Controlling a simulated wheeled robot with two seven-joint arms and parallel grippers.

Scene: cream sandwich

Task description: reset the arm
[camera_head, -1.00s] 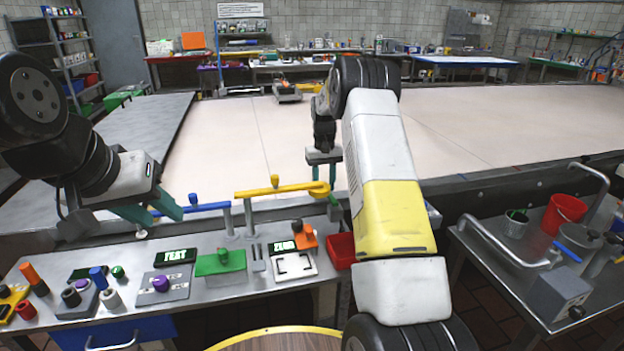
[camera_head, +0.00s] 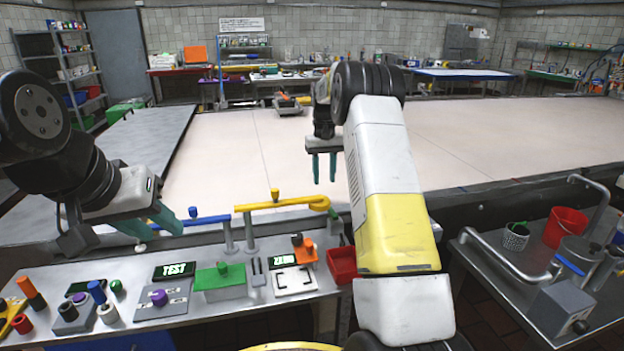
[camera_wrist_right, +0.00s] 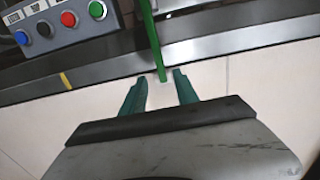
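My right gripper (camera_head: 324,168) hangs in the air beyond the workbench in the head view, its two teal fingers pointing down and apart. In the right wrist view my right gripper (camera_wrist_right: 160,88) is open, with nothing between its fingers; a green bar shows just past the tips. My left gripper (camera_head: 160,228) is at the left, above the back of the bench, its teal fingers angled down to the right. The fingers appear spread, with no object seen in them.
The metal bench (camera_head: 120,330) holds a TEST station (camera_head: 165,296), a green block (camera_head: 220,280), a ZERO scale (camera_head: 293,281), a red bin (camera_head: 342,264) and blue and yellow rails (camera_head: 285,206). A button box (camera_wrist_right: 60,22) shows in the wrist view. A side table (camera_head: 500,275) carries a red bucket (camera_head: 565,228).

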